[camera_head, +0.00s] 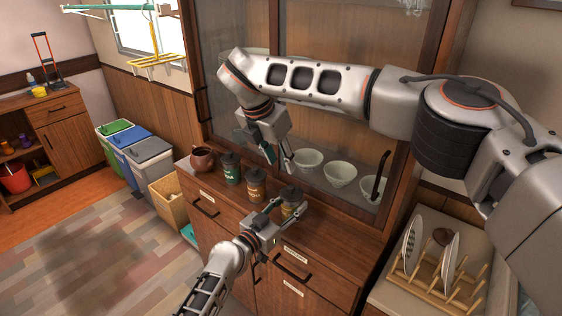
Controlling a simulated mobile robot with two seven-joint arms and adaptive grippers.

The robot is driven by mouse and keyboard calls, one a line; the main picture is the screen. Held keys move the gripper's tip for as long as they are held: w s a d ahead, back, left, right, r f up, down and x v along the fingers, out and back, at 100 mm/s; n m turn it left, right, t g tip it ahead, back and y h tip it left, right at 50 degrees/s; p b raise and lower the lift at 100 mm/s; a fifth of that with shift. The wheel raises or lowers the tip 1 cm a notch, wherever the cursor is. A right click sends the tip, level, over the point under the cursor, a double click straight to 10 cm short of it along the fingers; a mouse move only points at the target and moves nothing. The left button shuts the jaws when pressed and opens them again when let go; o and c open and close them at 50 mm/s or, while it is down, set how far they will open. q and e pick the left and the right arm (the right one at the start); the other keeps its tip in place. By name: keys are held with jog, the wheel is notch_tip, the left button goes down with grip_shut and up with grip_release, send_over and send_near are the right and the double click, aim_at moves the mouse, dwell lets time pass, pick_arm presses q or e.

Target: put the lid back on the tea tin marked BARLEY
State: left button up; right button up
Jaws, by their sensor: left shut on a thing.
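Three tea tins stand in a row on the brown cabinet top: a green tin (231,173), a brown tin (255,188) and a yellowish tin (289,210). The green and brown tins have dark lids on. The yellowish tin also has a dark top (291,192). Their labels are too small to read, so I cannot tell which is marked BARLEY. My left gripper (285,209) is shut on the yellowish tin from the front, its fingers hiding part of it. My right gripper (280,157) is open and empty, above and behind the tins.
A brown teapot (203,160) stands left of the tins. White bowls (340,173) sit behind the cabinet's glass (345,100). A wooden dish rack (440,288) with plates stands at the right. Bins (150,158) stand at left. The cabinet top right of the tins (345,240) is clear.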

pick_arm(q)
jog(key=o, duration=1.7)
jog(key=shift+c, duration=0.2)
jog(key=shift+s+a+f, duration=0.1)
jog(key=shift+s+a, duration=0.35)
jog(key=shift+s, duration=0.05)
jog(key=v, duration=1)
jog(key=shift+s+a, duration=0.15)
jog(key=shift+s, duration=0.2)
